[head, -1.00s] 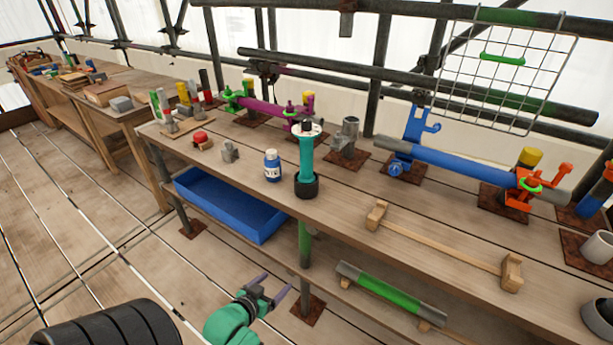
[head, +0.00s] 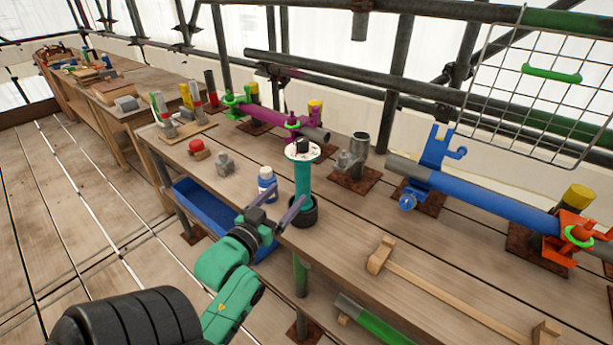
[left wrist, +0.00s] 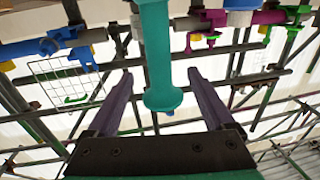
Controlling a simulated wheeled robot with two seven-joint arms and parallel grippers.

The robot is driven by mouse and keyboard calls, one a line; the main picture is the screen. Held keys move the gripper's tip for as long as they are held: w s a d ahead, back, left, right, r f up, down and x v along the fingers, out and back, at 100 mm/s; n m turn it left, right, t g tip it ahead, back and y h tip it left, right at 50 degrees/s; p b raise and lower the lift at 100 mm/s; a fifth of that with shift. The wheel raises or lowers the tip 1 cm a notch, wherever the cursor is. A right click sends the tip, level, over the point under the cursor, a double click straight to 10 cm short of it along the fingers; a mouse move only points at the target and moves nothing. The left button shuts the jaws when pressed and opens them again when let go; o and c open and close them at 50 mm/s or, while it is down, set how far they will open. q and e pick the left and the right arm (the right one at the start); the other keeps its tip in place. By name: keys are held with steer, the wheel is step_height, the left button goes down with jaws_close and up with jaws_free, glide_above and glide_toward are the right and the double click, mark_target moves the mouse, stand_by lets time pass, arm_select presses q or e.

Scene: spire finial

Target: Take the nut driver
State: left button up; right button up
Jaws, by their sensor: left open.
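The nut driver, as I take it, is the upright teal tool (head: 303,185) with a white disc and a black stub on top. It stands in a black round holder (head: 304,214) at the front edge of the bench. My left gripper (head: 288,191) is open and empty, with its purple fingers pointing at the teal shaft. In the left wrist view the picture is upside down, and the shaft (left wrist: 156,45) shows between the two spread fingers (left wrist: 163,85). Whether the fingers reach past the shaft I cannot tell. My right gripper is not in view.
A white and blue bottle (head: 266,180) stands just left of the holder, close to my left gripper. A blue tray (head: 205,209) sits below the bench top. A wooden bar with end blocks (head: 450,297) lies to the right. Clamped pipes (head: 490,200) line the back.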

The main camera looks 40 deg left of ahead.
mark_target(298, 180)
arm_select(q)
steer(key=w, duration=0.2)
steer(key=w+p, duration=0.1)
steer(key=w, duration=0.1)
steer(key=shift+w+a+r, duration=0.1)
steer(key=shift+a+r, duration=0.2)
steer(key=shift+a, duration=0.05)
steer(key=w, duration=0.2)
steer(key=w+p, duration=0.1)
steer(key=w, duration=0.1)
steer(key=w+a, duration=0.1)
steer(key=w, duration=0.1)
steer(key=shift+w+f+p, duration=0.15)
steer(key=shift+w+p, duration=0.2)
steer(key=shift+w, duration=0.05)
steer(key=shift+w+a+f, duration=0.15)
steer(key=shift+w+f, duration=0.1)
steer(key=shift+w, duration=0.15)
steer(key=shift+s, duration=0.1)
jaws_close()
steer(key=shift+r, duration=0.25)
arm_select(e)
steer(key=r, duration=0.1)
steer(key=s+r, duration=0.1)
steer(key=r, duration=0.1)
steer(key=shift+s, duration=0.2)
